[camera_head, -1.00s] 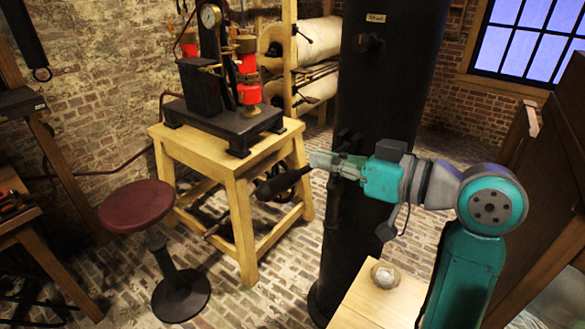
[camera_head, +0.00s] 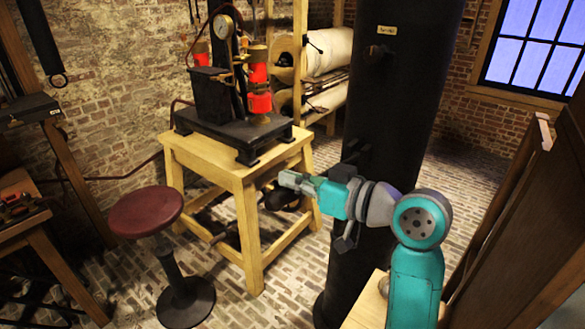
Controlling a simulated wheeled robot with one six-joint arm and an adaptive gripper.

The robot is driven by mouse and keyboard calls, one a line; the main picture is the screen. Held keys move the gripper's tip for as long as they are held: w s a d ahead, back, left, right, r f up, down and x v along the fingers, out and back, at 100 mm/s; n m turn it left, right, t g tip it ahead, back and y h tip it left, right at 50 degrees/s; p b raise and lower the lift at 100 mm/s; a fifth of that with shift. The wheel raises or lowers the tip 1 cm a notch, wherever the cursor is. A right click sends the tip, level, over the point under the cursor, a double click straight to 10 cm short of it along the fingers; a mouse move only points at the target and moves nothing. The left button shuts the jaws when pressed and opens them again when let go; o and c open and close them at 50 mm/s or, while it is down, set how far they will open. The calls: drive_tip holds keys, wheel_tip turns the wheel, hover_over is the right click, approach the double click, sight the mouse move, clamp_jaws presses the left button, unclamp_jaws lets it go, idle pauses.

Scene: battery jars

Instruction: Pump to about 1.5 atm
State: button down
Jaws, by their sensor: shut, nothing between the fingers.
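The pump (camera_head: 215,134) has a dark base and upright column and stands on a wooden stand. A round pale gauge (camera_head: 223,27) sits at its top; its needle is too small to read. A dark lever-like handle (camera_head: 277,200) shows at the stand's right side, low down, with a rod running toward the lower left. My gripper (camera_head: 284,179) is shut and empty. In the picture it is just above the dark handle; I cannot tell whether they touch.
A thick black column (camera_head: 395,110) stands close behind my arm. A red-topped stool (camera_head: 146,211) is left of the wooden stand (camera_head: 246,240). A light wooden surface (camera_head: 366,310) is at the bottom, a dark wooden panel (camera_head: 530,220) at right. Brick floor is open between.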

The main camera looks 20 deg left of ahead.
drive_tip(key=shift+f, duration=0.15)
wheel_tip(320, 180, down, 6)
drive_tip(key=s, duration=0.1)
drive_tip(key=shift+s+a, duration=0.15)
idle(0.4)
